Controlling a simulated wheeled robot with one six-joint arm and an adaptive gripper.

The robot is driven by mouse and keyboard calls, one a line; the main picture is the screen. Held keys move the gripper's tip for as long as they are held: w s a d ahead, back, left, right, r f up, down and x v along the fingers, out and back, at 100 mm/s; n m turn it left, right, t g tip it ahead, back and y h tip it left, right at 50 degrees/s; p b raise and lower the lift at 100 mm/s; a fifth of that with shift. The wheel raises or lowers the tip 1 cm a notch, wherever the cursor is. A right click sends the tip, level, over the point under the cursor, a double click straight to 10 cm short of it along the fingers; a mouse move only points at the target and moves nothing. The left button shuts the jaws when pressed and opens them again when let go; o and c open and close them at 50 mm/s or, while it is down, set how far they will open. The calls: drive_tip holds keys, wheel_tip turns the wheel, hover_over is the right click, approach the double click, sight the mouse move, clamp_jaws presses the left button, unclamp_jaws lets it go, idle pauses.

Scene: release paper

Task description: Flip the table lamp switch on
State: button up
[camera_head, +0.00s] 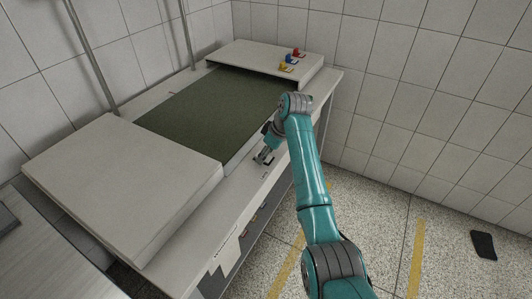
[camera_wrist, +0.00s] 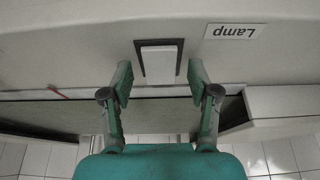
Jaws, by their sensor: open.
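The lamp switch (camera_wrist: 159,62) shows in the wrist view as a pale rectangular rocker in a dark frame on a light surface. A white label reading "Lamp" (camera_wrist: 235,32), upside down in the picture, is to its right. My gripper (camera_wrist: 161,78) is open and empty, with one finger on each side of the lower part of the switch in the picture. Whether the fingers touch the surface is unclear. In the head view, my gripper (camera_head: 264,157) is over the table's front rim, and the switch cannot be made out there. No lamp is recognizable.
The white table (camera_head: 240,180) has a dark green recessed surface (camera_head: 200,112). A raised block (camera_head: 120,175) stands at its left. Red, yellow and blue items (camera_head: 289,60) are on the raised far end. A dark flat object (camera_head: 483,245) lies on the floor at right.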

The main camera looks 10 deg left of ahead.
clamp_jaws()
drive_tip(key=shift+a+r+g+h, duration=0.2)
drive_tip(key=shift+a+g+h, duration=0.1)
drive_tip(key=shift+h, duration=0.4)
drive_tip(key=shift+w+a+g+h, duration=0.1)
drive_tip(key=shift+g+h, duration=0.2)
drive_tip(key=shift+h, duration=0.5)
unclamp_jaws()
wheel_tip(320, 180, up, 12)
drive_tip(key=d, duration=0.1)
drive_tip(key=shift+s, duration=0.2)
drive_tip(key=shift+f, duration=0.1)
